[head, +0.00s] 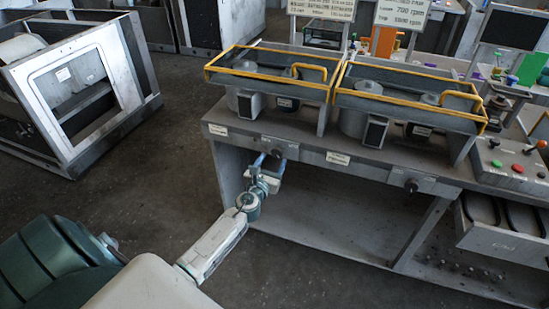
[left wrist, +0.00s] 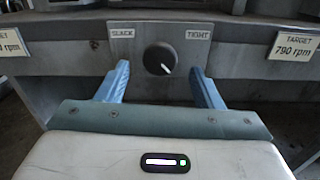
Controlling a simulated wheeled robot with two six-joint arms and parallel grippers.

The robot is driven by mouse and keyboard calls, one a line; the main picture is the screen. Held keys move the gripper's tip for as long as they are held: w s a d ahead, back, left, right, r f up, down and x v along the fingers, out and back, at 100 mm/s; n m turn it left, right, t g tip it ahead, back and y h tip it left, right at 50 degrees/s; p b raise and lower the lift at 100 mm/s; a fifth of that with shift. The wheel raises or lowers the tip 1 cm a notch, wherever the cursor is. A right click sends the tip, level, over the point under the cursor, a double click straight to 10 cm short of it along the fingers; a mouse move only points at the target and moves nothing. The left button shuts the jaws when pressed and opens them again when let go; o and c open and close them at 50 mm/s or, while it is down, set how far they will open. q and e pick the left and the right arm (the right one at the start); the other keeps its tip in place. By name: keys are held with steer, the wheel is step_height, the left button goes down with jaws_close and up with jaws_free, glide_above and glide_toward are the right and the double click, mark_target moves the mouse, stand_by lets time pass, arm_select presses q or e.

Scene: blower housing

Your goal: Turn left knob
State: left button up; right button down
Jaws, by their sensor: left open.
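In the head view, my left gripper (head: 267,161) is at the panel, and the knob is mostly hidden there. My right gripper is not in view.
A second knob (head: 411,186) is further right on the same bench front (head: 340,158). Two yellow-rimmed blower housings stand on top. A TARGET 790 rpm label (left wrist: 297,46) is right of the knob. A control panel with buttons (head: 517,168) is at the right. A grey framed unit (head: 75,85) stands left on the floor.

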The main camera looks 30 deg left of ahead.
mark_target(276, 154)
arm_select(q)
steer(key=shift+x, duration=1.55)
steer(key=shift+c, duration=0.2)
steer(key=c, duration=0.9)
steer(key=shift+n, duration=0.3)
